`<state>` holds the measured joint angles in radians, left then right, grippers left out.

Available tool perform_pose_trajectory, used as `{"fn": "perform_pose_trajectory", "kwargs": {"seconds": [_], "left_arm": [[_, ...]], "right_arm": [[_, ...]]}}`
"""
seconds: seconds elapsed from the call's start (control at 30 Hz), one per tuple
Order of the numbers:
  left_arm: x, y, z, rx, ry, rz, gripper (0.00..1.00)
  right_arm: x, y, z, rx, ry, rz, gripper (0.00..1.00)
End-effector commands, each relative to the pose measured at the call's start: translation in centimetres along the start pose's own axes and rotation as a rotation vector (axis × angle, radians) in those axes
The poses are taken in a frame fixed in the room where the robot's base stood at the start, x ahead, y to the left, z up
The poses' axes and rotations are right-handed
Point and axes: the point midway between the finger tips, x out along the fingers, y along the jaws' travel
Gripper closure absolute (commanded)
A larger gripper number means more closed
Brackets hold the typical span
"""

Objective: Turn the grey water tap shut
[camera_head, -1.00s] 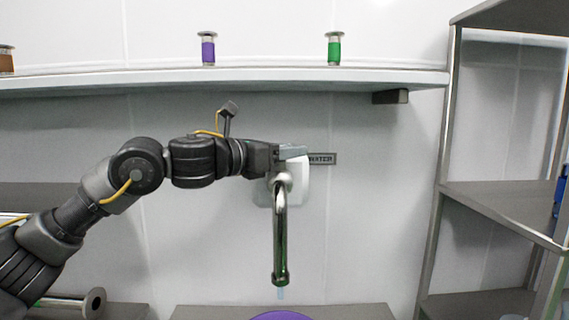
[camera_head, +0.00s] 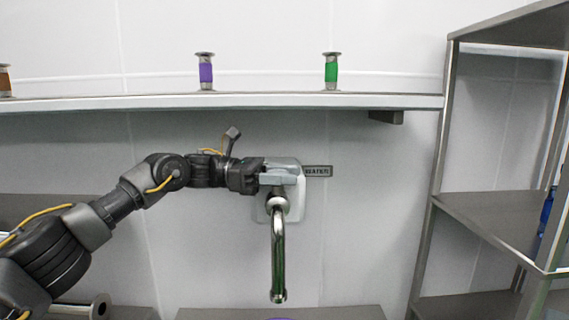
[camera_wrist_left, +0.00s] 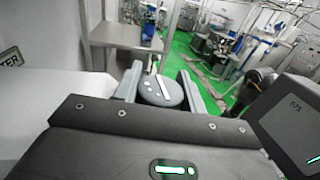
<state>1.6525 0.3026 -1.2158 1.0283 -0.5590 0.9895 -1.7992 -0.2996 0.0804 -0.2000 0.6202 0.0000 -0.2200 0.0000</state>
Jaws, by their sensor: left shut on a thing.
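The water tap's curved metal spout (camera_head: 279,250) hangs down from a white plate (camera_head: 297,208) on the wall, left of and below a small WATER sign (camera_head: 317,171). My left gripper (camera_head: 284,173) reaches in from the left to the top of the tap. In the left wrist view, the tap's round grey knob (camera_wrist_left: 160,92) with a white line on it sits between the fingers of this gripper (camera_wrist_left: 162,84), which is shut on it. No water stream shows below the spout. My right gripper is not in view.
A wall shelf (camera_head: 220,102) above the arm carries spools, purple (camera_head: 206,73), green (camera_head: 331,72) and brown (camera_head: 5,81). A metal rack (camera_head: 490,225) stands at the right. A purple rim (camera_head: 281,318) barely shows under the spout.

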Motion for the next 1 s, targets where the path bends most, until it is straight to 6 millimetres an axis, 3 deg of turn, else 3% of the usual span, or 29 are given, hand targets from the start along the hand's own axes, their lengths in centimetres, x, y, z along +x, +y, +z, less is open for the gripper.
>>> {"fn": "perform_pose_trajectory", "kwargs": {"seconds": [0.2,0.73,0.77,0.9,1.0], "left_arm": [[0.05,-0.08,0.1,0.0,0.001,-0.062,0.82],[0.1,-0.19,-0.1,0.0,0.001,-0.086,0.82],[0.1,-0.2,-0.1,0.0,0.001,-0.086,0.57],[0.09,-0.18,-0.09,0.0,0.001,-0.085,0.39],[0.08,-0.17,-0.07,0.0,0.001,-0.084,0.38]], "right_arm": [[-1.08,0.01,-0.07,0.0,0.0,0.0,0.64],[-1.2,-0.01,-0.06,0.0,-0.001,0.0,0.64],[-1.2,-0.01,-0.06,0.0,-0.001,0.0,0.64],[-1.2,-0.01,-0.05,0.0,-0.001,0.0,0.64],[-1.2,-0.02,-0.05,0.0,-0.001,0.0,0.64]]}}
